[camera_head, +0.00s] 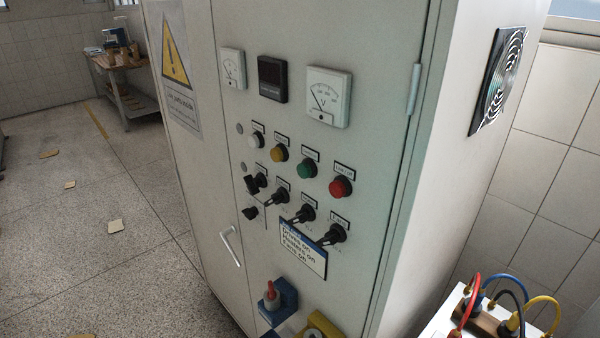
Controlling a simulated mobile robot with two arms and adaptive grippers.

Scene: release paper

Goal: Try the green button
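The green button (307,169) is a round domed knob on the front of a pale grey control cabinet (385,40). It sits in a slanting row, with a white button (256,140) and a yellow button (279,153) to its left and a red button (341,187) to its right. Small labels stand above the buttons. Neither of my grippers shows in the head view, and nothing covers the green button.
Black rotary switches (304,214) sit below the buttons, with a blue-edged sign (303,250) under them. Gauges (328,97) are above. A white box with coloured cables (510,320) stands at lower right. Open floor (90,210) with scattered pieces lies left.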

